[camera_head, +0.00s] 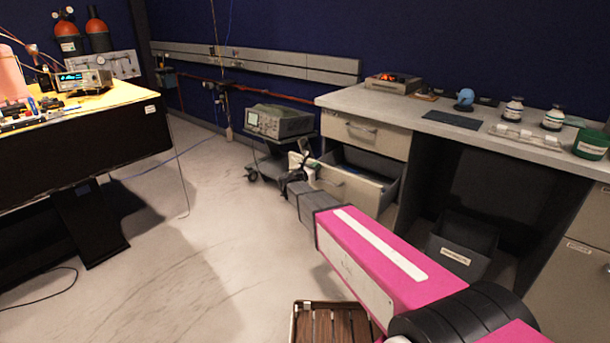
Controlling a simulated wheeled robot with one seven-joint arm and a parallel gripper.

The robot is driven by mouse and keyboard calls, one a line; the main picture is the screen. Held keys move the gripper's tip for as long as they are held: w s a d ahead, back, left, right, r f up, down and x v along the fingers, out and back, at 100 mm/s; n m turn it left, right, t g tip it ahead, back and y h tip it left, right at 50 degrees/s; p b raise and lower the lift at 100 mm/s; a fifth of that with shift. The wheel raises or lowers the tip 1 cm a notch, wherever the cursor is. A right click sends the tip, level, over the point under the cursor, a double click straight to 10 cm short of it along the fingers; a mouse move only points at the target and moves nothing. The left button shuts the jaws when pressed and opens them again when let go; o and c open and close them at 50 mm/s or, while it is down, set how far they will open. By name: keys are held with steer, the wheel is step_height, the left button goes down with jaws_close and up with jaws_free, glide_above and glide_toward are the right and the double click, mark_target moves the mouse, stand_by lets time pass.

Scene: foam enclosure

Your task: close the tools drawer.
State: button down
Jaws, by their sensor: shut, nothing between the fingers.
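A grey desk pedestal holds a shut upper drawer (364,136) and, below it, a drawer that stands pulled out (345,188). I take the open one as the tools drawer, but its label is too small to read. Its dark inside shows from above, and its pale front has a handle. My pink arm reaches from the lower right, and its far end hides part of the drawer front's lower left. My gripper (296,172) is small and dark, shut and empty, close to the left end of the drawer front. I cannot tell whether it touches.
The desk top (400,104) carries bottles, a dark green container and small instruments. A dark bin (462,246) stands under the desk. An oscilloscope cart (278,130) is behind the gripper. A wooden slatted thing (330,322) is at the bottom.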

steer(key=x, duration=2.1)
steer(key=shift+s, duration=0.1)
